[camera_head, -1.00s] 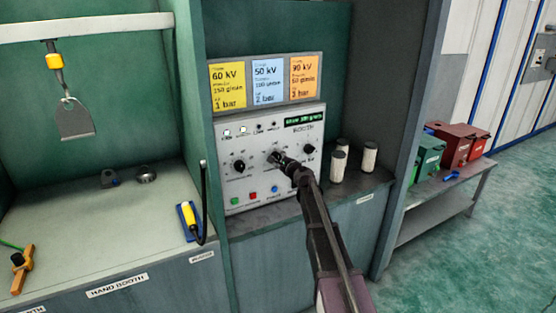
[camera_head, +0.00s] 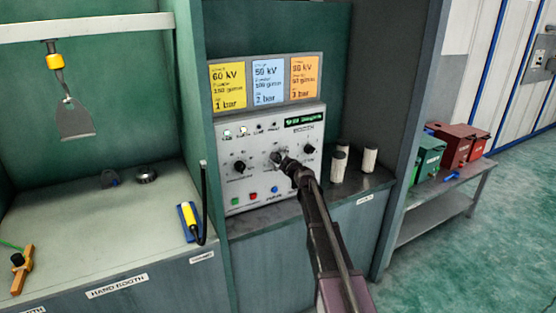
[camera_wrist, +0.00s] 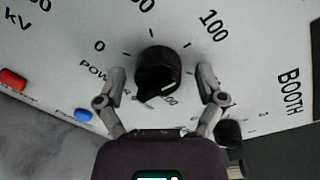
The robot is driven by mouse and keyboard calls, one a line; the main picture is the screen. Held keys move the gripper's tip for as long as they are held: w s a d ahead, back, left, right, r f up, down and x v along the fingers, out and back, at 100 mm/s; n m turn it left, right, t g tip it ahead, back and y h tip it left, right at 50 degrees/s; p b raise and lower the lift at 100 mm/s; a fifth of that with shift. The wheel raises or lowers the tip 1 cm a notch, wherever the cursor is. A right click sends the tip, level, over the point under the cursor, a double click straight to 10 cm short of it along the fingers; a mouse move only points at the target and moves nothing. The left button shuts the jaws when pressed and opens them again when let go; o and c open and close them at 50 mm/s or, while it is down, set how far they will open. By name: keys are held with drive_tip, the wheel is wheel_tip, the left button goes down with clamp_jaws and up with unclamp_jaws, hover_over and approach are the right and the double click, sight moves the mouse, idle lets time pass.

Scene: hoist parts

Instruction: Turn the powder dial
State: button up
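The powder dial (camera_wrist: 158,70) is a round black knob in the middle of the wrist view, on a pale panel with scale numbers running from 0 to 100. Its tapered end faces lower left in that view. My gripper (camera_wrist: 161,76) has one finger on each side of the dial, with visible gaps, so it is open around the knob and not closed on it. In the head view my gripper (camera_head: 280,158) reaches the middle of the booth control panel (camera_head: 262,190) and covers most of the dial.
Other black knobs sit left (camera_head: 239,167) and right (camera_head: 309,149) of the dial. A green display (camera_head: 304,121) is above, and coloured buttons are below. Three coloured setting cards (camera_head: 265,81) stand over the panel. Pale cylinders (camera_head: 369,159) stand close on the right.

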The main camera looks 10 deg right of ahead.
drive_tip(key=shift+s+n, duration=0.15)
drive_tip(key=shift+n, duration=0.25)
drive_tip(key=n, duration=0.4)
drive_tip(key=shift+n, duration=0.4)
drive_tip(key=n+h, duration=0.1)
drive_tip(key=n, duration=0.4)
drive_tip(key=shift+a+f+n+t+h+b, duration=0.1)
drive_tip(key=shift+n+t+h+b, duration=0.25)
drive_tip(key=shift+n, duration=2.55)
drive_tip(key=shift+n+t+b, duration=0.35)
drive_tip(key=shift+n+b, duration=0.1)
drive_tip(key=shift+n, duration=2.65)
drive_tip(key=v, duration=1.4)
drive_tip(key=s+a+f+n+g+p, duration=0.1)
drive_tip(key=s+a+f+g, duration=0.2)
drive_tip(key=s, duration=0.2)
drive_tip(key=s+a+f+n+g+y+p, duration=0.1)
drive_tip(key=s+a+f+g, duration=0.2)
drive_tip(key=s, duration=0.3)
drive_tip(key=s+a+f+n+g+y+p, duration=0.1)
drive_tip(key=s+a+f+g+p, duration=0.1)
drive_tip(key=s+g, duration=0.3)
drive_tip(key=shift+s+a+f, duration=0.3)
drive_tip(key=shift+a+f, duration=0.35)
drive_tip(key=shift+a, duration=0.25)
